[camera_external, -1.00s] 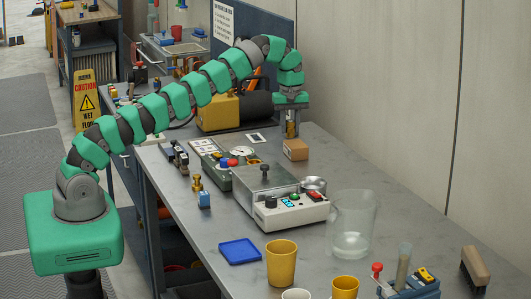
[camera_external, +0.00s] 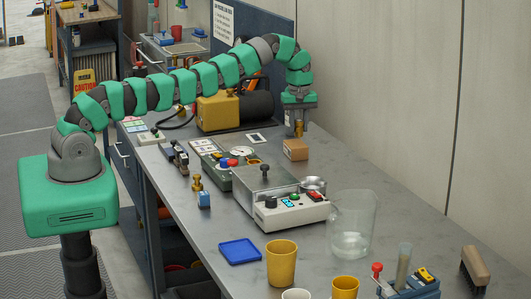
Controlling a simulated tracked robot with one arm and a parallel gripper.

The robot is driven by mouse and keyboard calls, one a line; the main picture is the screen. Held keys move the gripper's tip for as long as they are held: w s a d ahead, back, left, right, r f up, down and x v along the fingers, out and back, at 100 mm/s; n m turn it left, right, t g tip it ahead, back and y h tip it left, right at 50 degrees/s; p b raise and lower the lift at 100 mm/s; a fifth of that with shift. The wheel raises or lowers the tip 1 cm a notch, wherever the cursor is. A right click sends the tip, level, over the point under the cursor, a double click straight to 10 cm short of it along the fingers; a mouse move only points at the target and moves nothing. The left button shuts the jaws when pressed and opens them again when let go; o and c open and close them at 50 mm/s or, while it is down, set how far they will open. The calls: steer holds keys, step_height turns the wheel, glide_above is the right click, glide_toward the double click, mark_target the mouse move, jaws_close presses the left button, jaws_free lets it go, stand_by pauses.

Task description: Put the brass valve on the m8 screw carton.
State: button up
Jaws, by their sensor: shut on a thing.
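My gripper (camera_external: 299,120) points down near the back right of the bench, by the wall. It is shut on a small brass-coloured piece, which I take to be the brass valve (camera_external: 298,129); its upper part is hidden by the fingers. A small brown carton (camera_external: 295,150), the likely m8 screw carton, sits on the bench just below the valve in the picture. A narrow gap shows between them; I cannot tell whether the valve is over the carton or behind it. Any print on the carton is too small to read.
A lidded grey instrument (camera_external: 265,185) stands in front of the carton, with a clear beaker (camera_external: 352,225) to its right. A yellow machine (camera_external: 217,112) is left of my gripper. Another brass fitting (camera_external: 197,183) stands by a blue block (camera_external: 204,200). Bench right of the carton is clear.

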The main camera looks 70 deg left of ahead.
mark_target(300, 120)
steer(key=p, duration=0.3)
steer(key=shift+w+p, duration=0.25)
steer(key=shift+p, duration=0.15)
step_height(300, 120, down, 2)
steer(key=shift+a+f+b, duration=0.1)
steer(key=shift+f+b, duration=0.1)
steer(key=shift+b, duration=0.3)
steer(key=shift+f+p, duration=0.3)
steer(key=shift+f, duration=0.3)
steer(key=shift+f, duration=0.1)
steer(key=o, duration=1.1)
steer(key=shift+r+p, duration=0.4)
steer(key=shift+r, duration=1.65)
steer(key=shift+r+p, duration=1.45)
steer(key=shift+r, duration=0.3)
